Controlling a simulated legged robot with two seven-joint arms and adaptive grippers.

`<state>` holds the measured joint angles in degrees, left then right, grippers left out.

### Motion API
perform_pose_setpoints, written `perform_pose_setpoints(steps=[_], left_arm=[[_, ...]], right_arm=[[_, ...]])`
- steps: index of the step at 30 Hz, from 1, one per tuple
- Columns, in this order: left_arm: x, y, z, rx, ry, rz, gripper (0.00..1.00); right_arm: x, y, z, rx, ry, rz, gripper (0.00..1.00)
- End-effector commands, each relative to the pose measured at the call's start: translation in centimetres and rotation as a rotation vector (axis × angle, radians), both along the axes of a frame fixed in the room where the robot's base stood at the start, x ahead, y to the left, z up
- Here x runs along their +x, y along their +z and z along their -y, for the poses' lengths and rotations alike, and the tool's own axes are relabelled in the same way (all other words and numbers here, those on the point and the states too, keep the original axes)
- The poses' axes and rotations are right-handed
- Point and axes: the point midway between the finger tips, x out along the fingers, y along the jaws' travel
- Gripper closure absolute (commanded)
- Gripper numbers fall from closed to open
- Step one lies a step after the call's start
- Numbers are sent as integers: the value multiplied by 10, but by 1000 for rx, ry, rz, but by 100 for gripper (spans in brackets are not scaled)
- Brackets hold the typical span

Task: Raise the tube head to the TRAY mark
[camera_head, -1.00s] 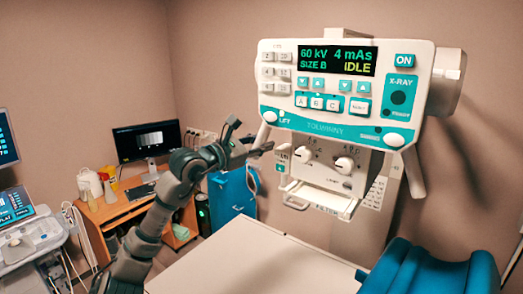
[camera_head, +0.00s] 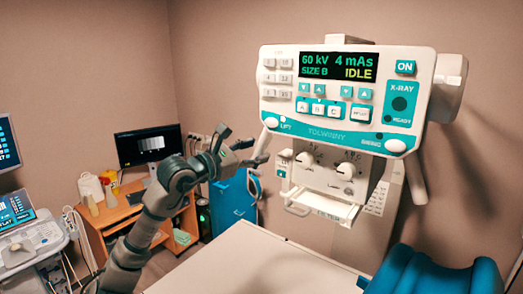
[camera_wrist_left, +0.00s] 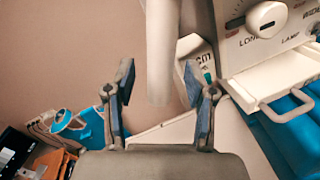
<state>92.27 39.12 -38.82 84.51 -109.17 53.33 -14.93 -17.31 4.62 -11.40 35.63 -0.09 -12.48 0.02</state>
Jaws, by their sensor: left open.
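The tube head (camera_head: 335,125) is a white and teal box on the right in the head view, its display reading 60 kV, 4 mAs, SIZE B, IDLE. A white handle bar (camera_head: 262,143) hangs from its left lower corner, below the LIFT label. My left gripper (camera_head: 245,146) is open just left of this bar. In the left wrist view the open fingers (camera_wrist_left: 158,75) stand either side of the bar's lower end (camera_wrist_left: 160,40), with gaps visible. I cannot tell how deep the bar sits between them. I cannot make out a TRAY mark. My right gripper is not in view.
Below the head are knobs and a pull-out tray (camera_head: 322,207) with a handle. A pale table top (camera_head: 245,262) and blue cushion (camera_head: 430,275) lie in front. A blue cabinet (camera_head: 232,205) and wooden desk (camera_head: 125,215) with a monitor stand behind my left arm.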

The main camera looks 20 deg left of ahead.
Motion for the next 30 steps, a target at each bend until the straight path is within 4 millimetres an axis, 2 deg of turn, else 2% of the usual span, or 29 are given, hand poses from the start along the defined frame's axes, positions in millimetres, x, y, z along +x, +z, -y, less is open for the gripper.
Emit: perform_pose_setpoints(steps=[6,12,18,30], left_arm=[[-42,0,-29,0,4,2,45],[-67,-2,-45,-1,2,-1,45],[-74,-1,-49,-1,0,-2,45],[-75,-1,-49,-2,0,-1,45]], right_arm=[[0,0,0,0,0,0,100],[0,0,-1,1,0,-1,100],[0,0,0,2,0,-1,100],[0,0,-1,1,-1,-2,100]])
